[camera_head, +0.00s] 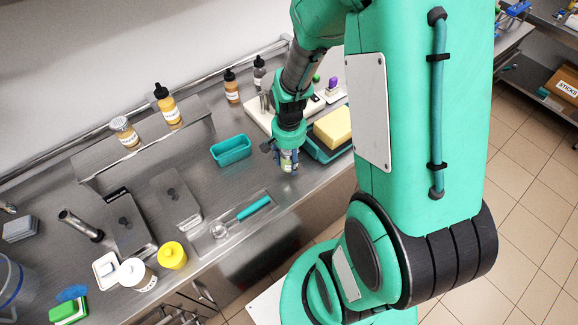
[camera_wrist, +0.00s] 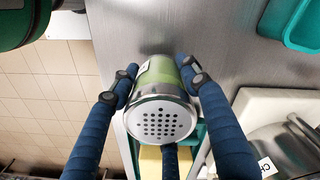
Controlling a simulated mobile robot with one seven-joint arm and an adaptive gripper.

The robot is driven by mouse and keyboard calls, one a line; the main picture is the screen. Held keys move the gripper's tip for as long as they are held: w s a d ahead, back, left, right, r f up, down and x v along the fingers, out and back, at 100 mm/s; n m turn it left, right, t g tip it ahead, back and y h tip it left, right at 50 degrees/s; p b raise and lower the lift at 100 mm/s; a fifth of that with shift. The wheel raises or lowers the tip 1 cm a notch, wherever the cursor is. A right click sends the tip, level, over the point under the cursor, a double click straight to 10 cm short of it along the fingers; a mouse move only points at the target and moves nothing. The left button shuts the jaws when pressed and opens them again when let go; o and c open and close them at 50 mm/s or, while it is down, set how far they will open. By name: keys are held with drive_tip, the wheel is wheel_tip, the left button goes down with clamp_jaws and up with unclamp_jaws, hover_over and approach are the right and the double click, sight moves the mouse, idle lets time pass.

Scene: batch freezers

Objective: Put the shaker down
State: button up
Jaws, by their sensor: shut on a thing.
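The shaker (camera_wrist: 160,112) has a green body with a pale label and a perforated metal cap, which faces the wrist camera. My gripper (camera_wrist: 158,78) is shut on it, with blue fingers on both sides of the body. In the head view my gripper (camera_head: 288,163) points down at the steel counter (camera_head: 218,193) near its front edge, and the shaker (camera_head: 287,155) shows only partly between the fingers. Its base is hidden in the wrist view. I cannot tell whether it touches the counter or hangs just above it.
An empty teal bin (camera_head: 231,150) stands left of my gripper. A yellow block (camera_head: 333,127) in a teal tray (camera_head: 324,156) is close on the right. A teal-handled scoop (camera_head: 253,208) lies in a sunken tray at front left. Another shaker (camera_head: 125,134) stands on the raised shelf.

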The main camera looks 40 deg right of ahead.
sight(289, 166)
drive_tip(key=shift+f, duration=0.15)
drive_tip(key=shift+f+b, duration=0.45)
drive_tip(key=shift+f, duration=1.15)
drive_tip(key=shift+f, duration=0.2)
drive_tip(key=o, duration=1.3)
drive_tip(key=shift+c, duration=0.2)
drive_tip(key=shift+r, duration=0.15)
wheel_tip(289, 166, up, 12)
drive_tip(key=shift+r+p, duration=0.1)
drive_tip(key=shift+p, duration=1.1)
